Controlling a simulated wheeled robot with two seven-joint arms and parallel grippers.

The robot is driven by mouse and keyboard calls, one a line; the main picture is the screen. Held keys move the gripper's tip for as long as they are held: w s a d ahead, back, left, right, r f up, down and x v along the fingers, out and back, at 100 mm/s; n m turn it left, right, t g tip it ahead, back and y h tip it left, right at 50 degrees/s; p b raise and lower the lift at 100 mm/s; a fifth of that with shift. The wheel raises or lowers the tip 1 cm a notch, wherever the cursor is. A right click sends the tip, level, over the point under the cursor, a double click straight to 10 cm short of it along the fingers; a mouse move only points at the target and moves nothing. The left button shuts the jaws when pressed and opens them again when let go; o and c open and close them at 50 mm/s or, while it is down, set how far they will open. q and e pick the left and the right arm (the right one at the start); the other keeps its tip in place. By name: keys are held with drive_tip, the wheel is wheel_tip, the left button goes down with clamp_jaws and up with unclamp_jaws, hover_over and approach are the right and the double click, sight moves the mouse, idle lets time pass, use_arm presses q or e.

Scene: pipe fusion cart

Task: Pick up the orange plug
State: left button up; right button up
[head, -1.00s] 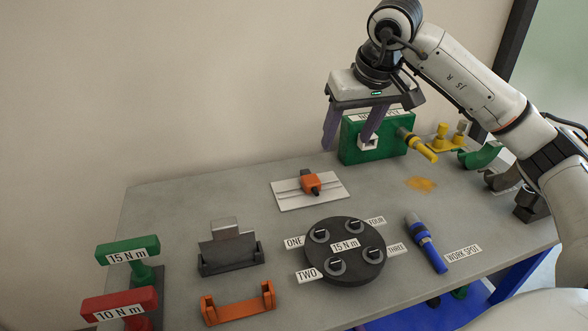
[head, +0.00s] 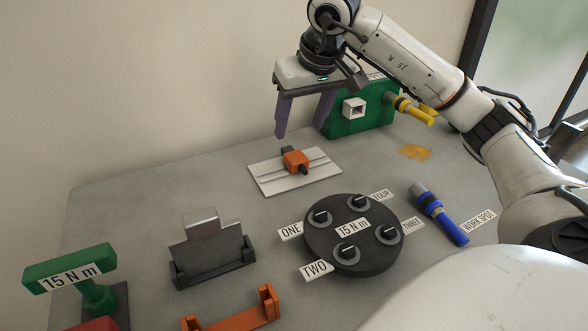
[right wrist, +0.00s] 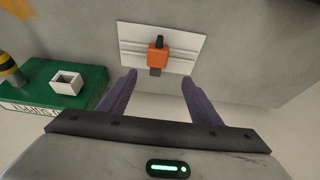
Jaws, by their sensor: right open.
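The orange plug (head: 295,161), a small orange block with dark ends, lies on a white grooved plate (head: 270,182) toward the back of the table. It also shows in the right wrist view (right wrist: 158,56), on its white plate beyond the fingertips. My right gripper (head: 302,122) is open and empty, with its purple fingers above and behind the plug, touching nothing. In the right wrist view the fingers (right wrist: 158,88) stand wide apart, with the plug ahead between their lines. My left gripper does not show.
A green box (head: 362,117) with a white socket and a yellow-black connector stands right of the plate. In front are a dark round disc (head: 318,245) with several fittings, a blue tool (head: 440,215), a grey holder (head: 212,262), an orange bracket (head: 238,315) and a green 15 N m sign (head: 70,268).

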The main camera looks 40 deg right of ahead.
hover_over(296, 155)
drive_tip(key=s+a, duration=0.1)
drive_tip(key=s, duration=0.1)
drive_tip(key=f, duration=0.5)
drive_tip(key=shift+w+a, duration=0.2)
drive_tip(key=x, duration=0.4)
drive_tip(key=shift+s+d+f+b, duration=0.25)
drive_tip(key=shift+s+d+b, duration=0.05)
drive_tip(key=shift+s, duration=0.05)
drive_tip(key=shift+w+f, duration=0.25)
drive_tip(key=shift+f, duration=0.15)
drive_tip(key=c, duration=1.2)
